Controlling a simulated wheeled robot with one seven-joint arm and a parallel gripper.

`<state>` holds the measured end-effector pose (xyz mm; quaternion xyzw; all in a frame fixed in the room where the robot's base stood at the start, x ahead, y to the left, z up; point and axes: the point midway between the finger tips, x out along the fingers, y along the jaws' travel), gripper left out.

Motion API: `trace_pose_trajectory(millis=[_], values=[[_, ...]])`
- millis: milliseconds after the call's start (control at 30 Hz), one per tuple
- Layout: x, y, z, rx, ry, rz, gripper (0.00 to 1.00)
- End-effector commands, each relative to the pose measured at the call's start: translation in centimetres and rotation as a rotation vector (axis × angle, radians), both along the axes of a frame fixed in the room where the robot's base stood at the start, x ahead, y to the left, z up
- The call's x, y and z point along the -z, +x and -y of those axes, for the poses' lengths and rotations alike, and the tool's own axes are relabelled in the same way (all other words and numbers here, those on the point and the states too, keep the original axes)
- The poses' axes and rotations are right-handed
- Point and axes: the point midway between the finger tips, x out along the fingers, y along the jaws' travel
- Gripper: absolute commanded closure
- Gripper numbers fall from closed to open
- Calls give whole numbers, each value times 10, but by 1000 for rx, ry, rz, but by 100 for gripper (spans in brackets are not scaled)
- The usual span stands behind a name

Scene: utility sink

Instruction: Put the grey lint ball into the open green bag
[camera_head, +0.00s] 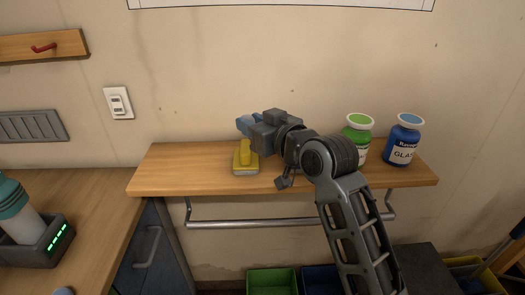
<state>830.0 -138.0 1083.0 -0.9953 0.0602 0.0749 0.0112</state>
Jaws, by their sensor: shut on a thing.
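My gripper (246,123) is above the wooden shelf, pointing left, over a yellow block-like thing with a knob. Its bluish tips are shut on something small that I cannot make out. I see no grey lint ball clearly; whether it is between the tips cannot be told. An open green container (271,273), perhaps the bag, is below the shelf at the bottom edge, partly cut off. It is well below my gripper.
A blue container (322,279) stands beside the green one. A counter (85,215) is at left.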

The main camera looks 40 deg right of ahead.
Motion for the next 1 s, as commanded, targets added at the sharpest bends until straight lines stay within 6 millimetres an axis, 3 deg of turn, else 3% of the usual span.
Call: trace_pose_trajectory(millis=[600,767,1000], values=[[63,59,-89,-3,0,-1,96],[70,64,-97,-1,-1,0,96],[100,64,-97,-1,-1,-2,96]])
